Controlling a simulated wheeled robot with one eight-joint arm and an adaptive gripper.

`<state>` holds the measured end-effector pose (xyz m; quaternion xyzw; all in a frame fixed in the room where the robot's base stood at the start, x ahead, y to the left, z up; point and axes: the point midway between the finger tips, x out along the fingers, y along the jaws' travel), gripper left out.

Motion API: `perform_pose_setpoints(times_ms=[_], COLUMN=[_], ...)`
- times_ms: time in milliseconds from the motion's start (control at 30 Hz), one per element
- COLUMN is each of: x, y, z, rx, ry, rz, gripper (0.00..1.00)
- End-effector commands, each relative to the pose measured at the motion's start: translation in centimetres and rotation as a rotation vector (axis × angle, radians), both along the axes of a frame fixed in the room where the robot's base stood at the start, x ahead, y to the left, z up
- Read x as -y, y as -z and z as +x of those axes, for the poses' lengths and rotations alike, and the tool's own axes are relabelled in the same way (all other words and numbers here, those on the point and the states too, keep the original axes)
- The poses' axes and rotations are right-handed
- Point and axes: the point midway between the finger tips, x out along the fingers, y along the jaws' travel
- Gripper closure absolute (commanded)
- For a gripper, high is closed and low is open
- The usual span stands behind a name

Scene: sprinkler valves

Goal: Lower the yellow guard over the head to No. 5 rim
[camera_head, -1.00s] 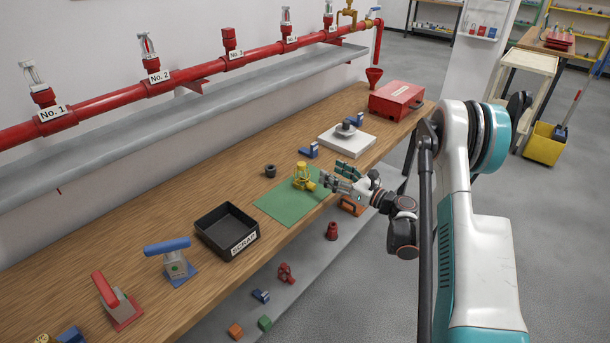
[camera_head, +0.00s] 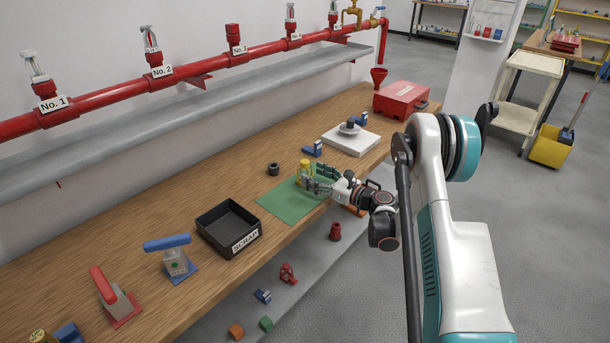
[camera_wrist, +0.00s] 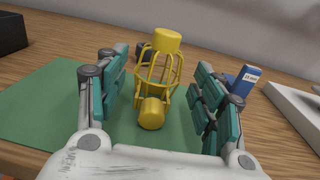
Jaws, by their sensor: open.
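The yellow guard (camera_wrist: 160,72) is a wire cage with a solid cap on top and a round yellow knob low on its near side. It stands upright on the green mat (camera_wrist: 45,108), between the open fingers of my gripper (camera_wrist: 160,100) and apart from both. In the head view the guard (camera_head: 304,168) is partly hidden by my gripper (camera_head: 318,178). The No. 5 fitting (camera_head: 334,20) is at the far end of the red pipe, small and near the top edge; its rim detail is too small to tell.
A black scrap bin (camera_head: 228,229) stands left of the mat. A dark ring (camera_head: 273,169) lies behind the mat. A blue block (camera_wrist: 245,78) and a white plate (camera_wrist: 293,108) are on the right. A grey shelf (camera_head: 190,107) runs below the pipe.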

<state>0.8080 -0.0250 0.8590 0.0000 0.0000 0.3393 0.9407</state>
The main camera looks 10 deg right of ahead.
Motion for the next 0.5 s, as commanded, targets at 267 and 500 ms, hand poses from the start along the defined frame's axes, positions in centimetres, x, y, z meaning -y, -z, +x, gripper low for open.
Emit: perform_pose_setpoints(times_ms=[267,500], x=[-2.5,-2.9], y=[0.2,-0.1], z=[2.9,3.5], rx=[0.0,0.0], ry=[-0.003,0.0], rz=[0.0,0.0], gripper=[0.38,0.38])
